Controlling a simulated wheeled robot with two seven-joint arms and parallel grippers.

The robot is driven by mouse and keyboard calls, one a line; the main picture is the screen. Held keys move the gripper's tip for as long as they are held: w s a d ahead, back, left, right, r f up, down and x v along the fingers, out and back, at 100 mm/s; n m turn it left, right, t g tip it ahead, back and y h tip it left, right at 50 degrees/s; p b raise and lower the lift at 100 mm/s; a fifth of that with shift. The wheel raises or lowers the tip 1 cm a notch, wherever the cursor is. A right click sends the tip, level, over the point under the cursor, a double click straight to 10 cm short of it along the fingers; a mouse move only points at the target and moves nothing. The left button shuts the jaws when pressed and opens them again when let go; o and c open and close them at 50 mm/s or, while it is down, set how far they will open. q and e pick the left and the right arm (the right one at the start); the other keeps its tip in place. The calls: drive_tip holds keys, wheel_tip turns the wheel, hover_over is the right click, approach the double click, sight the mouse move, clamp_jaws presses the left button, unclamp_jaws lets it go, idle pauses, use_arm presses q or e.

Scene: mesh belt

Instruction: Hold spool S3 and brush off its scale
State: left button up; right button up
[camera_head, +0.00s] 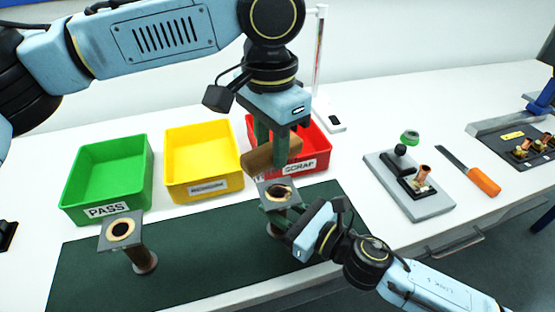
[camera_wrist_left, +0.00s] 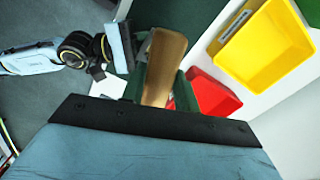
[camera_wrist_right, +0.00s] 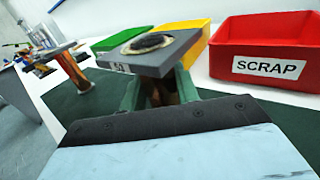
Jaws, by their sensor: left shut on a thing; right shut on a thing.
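A spool (camera_head: 266,185) with a square grey top flange stands upright on the dark green mat, and a dark crust rings its bore. The crusted flange also shows in the right wrist view (camera_wrist_right: 180,52); its label is too small to read. My right gripper (camera_head: 277,216) is shut around this spool's body below the flange. My left gripper (camera_head: 270,143) is shut on a brown brush (camera_head: 262,155), just above the flange. The brush also shows in the left wrist view (camera_wrist_left: 166,60). Its bristles are hidden, so I cannot tell whether they touch the spool.
Another spool (camera_head: 105,238) stands on the mat (camera_head: 200,262) at left. Green PASS (camera_head: 80,200), yellow (camera_head: 190,192) and red SCRAP (camera_head: 318,155) bins line the back. A grey fixture (camera_head: 428,208) and an orange-handled tool (camera_head: 482,181) lie at right. The mat between the spools is clear.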

use_arm(q)
drive_tip(key=shift+s+a+f+n, duration=0.25)
drive_tip(key=shift+f+n, duration=0.15)
drive_tip(key=shift+f, duration=0.15)
hover_over(271, 197)
drive_tip(key=shift+s+a+f, duration=0.1)
drive_tip(key=shift+f, duration=2.5)
drive_tip(key=shift+f, duration=0.45)
